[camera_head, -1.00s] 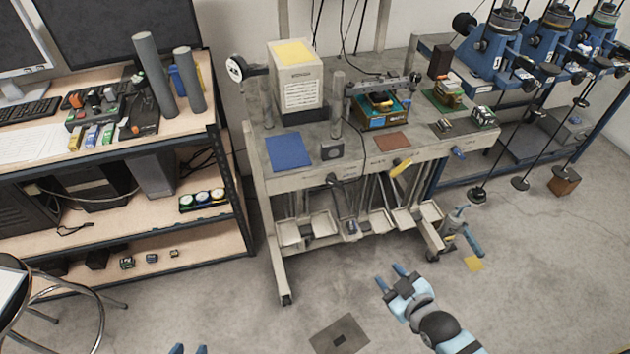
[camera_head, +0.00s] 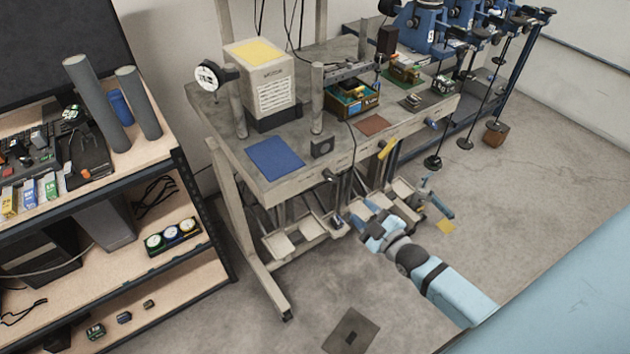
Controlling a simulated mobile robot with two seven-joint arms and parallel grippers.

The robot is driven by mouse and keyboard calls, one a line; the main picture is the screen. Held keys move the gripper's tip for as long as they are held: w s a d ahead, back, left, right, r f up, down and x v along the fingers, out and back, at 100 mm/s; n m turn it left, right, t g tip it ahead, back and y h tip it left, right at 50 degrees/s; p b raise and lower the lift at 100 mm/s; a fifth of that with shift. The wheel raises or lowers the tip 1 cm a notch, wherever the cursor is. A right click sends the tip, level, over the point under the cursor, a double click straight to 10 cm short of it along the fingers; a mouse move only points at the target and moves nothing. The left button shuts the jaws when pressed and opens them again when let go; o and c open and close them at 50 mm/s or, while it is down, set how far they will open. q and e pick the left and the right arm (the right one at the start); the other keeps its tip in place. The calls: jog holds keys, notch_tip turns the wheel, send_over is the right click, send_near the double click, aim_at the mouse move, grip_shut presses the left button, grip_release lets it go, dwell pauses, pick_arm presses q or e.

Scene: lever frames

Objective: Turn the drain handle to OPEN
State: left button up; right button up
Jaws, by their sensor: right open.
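No label reading OPEN or drain is legible, so I cannot be sure which handle is the drain handle. A blue lever handle (camera_head: 440,207) sits on a small grey valve low at the bench's right end, near the floor. A yellow lever handle (camera_head: 388,148) and a small blue handle (camera_head: 430,123) stick out from the bench's front edge. My right gripper (camera_head: 362,212) is open and looks empty, in front of the bench's lower trays and left of the low blue lever. It appears apart from all three handles. My left gripper is out of view.
The grey bench (camera_head: 215,108) carries a blue mat (camera_head: 275,158), a motor box and parts. Small trays (camera_head: 310,228) hang beneath it. A yellow floor patch (camera_head: 446,227) lies beside the low valve. A wooden shelf (camera_head: 170,265) stands left.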

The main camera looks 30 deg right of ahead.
aim_at(333, 180)
jog(key=w, duration=0.9)
jog(key=w+a+p, duration=0.1)
jog(key=w, duration=0.4)
jog(key=shift+c, duration=0.2)
jog(key=c, duration=0.7)
